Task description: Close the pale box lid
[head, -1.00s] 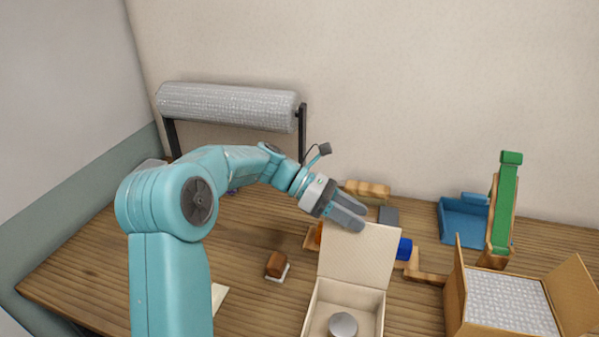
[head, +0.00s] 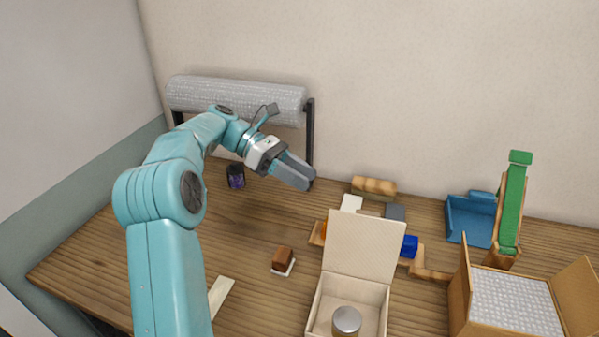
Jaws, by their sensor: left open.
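The pale box (head: 314,317) stands at the bottom middle of the head view, cut off by the lower edge. Its lid (head: 362,246) stands up, open, at the back of the box. A jar with a grey round top (head: 346,320) is inside the box. My left gripper (head: 300,176) is open and empty, up and to the left of the lid and apart from it, in front of the bubble-wrap roll. My right gripper is not in view.
A bubble-wrap roll (head: 235,98) hangs on a stand at the back left. A cardboard box (head: 463,292) with raised flaps stands at right. A blue tray (head: 465,221) and a green upright piece (head: 512,204) are behind it. A brown block (head: 283,257) lies left of the pale box.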

